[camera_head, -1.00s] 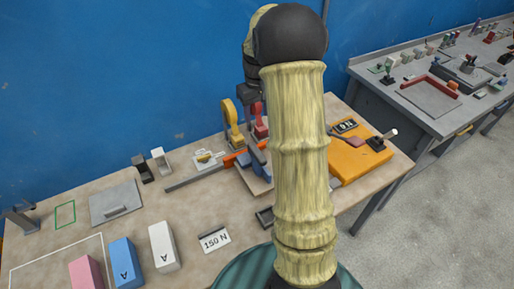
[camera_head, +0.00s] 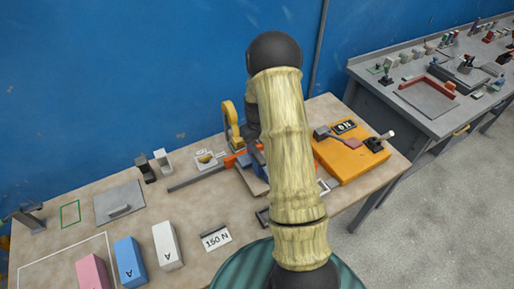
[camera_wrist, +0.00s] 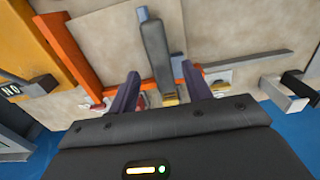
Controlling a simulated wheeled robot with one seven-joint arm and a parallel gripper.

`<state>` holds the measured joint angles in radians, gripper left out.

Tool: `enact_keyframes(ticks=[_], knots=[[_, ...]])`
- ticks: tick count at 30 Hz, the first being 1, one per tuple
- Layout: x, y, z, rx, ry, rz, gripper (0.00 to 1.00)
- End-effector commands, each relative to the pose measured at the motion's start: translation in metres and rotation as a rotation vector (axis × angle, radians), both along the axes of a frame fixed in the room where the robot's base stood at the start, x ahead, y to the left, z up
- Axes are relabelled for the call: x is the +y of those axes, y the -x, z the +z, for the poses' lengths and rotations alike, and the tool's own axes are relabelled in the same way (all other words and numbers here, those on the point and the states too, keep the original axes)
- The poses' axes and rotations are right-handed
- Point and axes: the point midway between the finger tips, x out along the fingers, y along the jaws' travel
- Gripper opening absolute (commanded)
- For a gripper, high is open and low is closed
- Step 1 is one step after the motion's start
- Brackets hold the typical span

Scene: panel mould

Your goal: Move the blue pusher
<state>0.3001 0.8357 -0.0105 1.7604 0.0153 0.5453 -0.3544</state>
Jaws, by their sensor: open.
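In the head view a small blue part (camera_head: 257,164) shows beside the orange bar on the bench, partly hidden by my arm. I take it for the blue pusher, but its full shape is hidden. In the wrist view a dark grey bar with a blue end (camera_wrist: 142,13) lies between the fingers; I cannot tell if it is the same part. My gripper (camera_wrist: 161,72) is open, its two fingers on either side of this bar with gaps, seemingly holding nothing.
An orange bar (camera_wrist: 68,52) lies left of the fingers in the wrist view. A yellow upright part (camera_head: 231,122) stands behind. Pink, blue and white blocks (camera_head: 166,246) lie at front left.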

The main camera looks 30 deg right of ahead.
Motion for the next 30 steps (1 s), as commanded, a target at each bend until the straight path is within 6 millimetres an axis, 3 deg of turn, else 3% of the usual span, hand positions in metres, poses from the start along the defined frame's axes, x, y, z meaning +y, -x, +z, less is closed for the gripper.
enact_keyframes(ticks=[7,16,17,24,30], knots=[[0.000,0.000,-0.026,0.002,-0.001,0.000,0.49],[0.000,0.000,-0.030,0.000,0.000,0.000,0.49],[0.000,0.000,-0.030,0.000,0.000,0.000,0.47],[0.000,0.000,-0.029,0.000,0.000,0.000,0.00],[0.000,0.000,-0.029,0.000,0.000,-0.001,0.00]])
